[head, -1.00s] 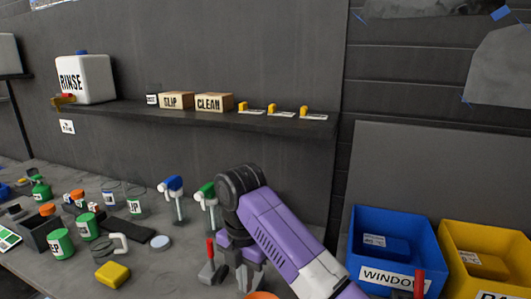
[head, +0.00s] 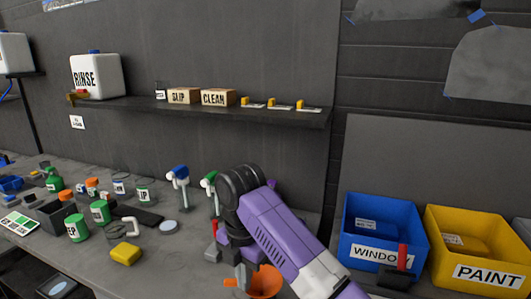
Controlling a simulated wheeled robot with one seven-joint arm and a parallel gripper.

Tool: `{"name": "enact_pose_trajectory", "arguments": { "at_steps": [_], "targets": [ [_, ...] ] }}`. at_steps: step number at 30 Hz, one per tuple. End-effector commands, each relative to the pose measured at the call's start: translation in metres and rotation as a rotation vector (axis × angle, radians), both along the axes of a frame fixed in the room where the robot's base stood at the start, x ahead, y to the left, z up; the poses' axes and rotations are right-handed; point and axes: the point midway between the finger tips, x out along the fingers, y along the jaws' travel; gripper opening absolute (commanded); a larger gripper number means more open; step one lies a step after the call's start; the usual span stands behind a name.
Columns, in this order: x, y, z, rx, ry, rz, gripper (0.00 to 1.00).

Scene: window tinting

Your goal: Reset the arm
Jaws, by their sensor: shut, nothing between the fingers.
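My purple and black arm (head: 285,235) reaches up from the bottom of the head view and bends down at its wrist. My gripper (head: 242,272) points down over the bench (head: 185,262), left of the bins. It is shut and holds nothing. Its fingers are small in the picture, and the wrist partly hides them. An orange funnel-like piece (head: 265,283) shows just right of the fingers, partly behind my arm. I cannot tell how far it is from them.
Spray bottles with a blue head (head: 180,172) and a green head (head: 209,180) stand behind the wrist. A yellow block (head: 125,254) and several jars lie left. A blue bin (head: 372,218) and a yellow bin (head: 437,216) stand right. A shelf (head: 200,109) runs along the wall.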

Motion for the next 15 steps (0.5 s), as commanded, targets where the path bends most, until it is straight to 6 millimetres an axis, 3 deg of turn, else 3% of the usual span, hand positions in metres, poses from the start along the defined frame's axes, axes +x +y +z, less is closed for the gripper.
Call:
{"name": "enact_pose_trajectory", "arguments": {
  "at_steps": [8, 15],
  "targets": [
    [0.019, 0.014, 0.004, 0.061, -0.080, -0.115, 0.00],
    [0.054, 0.047, 0.031, 0.224, -0.247, -0.278, 0.00]
  ]
}}
